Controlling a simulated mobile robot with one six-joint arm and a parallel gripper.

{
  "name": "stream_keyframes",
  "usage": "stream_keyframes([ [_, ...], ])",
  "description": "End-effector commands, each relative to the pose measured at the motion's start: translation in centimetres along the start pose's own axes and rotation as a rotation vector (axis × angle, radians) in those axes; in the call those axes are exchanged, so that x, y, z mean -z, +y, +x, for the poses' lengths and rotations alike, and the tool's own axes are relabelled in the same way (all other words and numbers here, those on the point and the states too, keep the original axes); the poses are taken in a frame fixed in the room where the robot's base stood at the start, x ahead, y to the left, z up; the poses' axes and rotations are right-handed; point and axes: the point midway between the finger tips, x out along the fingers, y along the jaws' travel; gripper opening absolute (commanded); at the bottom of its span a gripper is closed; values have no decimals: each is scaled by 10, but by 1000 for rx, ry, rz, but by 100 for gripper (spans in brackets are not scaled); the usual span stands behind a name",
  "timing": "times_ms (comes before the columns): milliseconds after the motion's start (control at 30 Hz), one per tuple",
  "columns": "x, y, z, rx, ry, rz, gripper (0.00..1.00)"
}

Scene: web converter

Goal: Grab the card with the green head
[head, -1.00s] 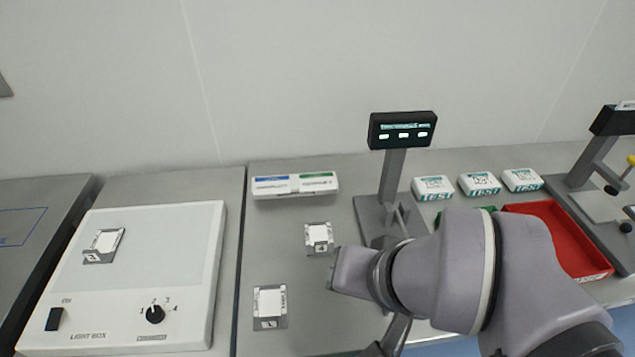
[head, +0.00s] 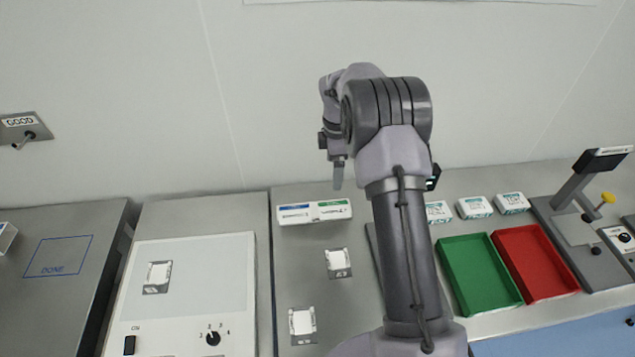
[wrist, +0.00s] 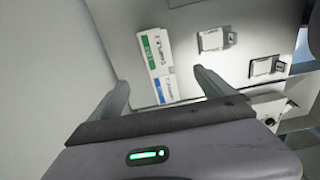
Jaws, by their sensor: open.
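The card with the green head (head: 332,212) is white with a green strip. It lies at the back of the grey bench, right of a similar card with a blue head (head: 295,216). In the wrist view the green-headed card (wrist: 156,50) lies beyond my fingertips, with the blue-headed card (wrist: 167,88) beside it. My gripper (head: 338,175) is open and empty, pointing down above and behind the cards in the head view. In the wrist view its two fingers (wrist: 161,78) are spread, apart from both cards.
Two small holders with white pieces (head: 338,263) (head: 302,321) sit in front of the cards. A light box (head: 190,290) is on the left. A green tray (head: 478,274), a red tray (head: 535,262) and white TEST packs (head: 474,208) are on the right. The wall is close behind.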

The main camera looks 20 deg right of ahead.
Motion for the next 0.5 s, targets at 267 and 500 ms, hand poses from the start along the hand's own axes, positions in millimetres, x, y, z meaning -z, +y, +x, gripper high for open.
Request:
stream_keyframes([
  [267,-2,-1,75,10,-1,-17,93],
  [500,-2,0,123,6,-1,-15,93],
])
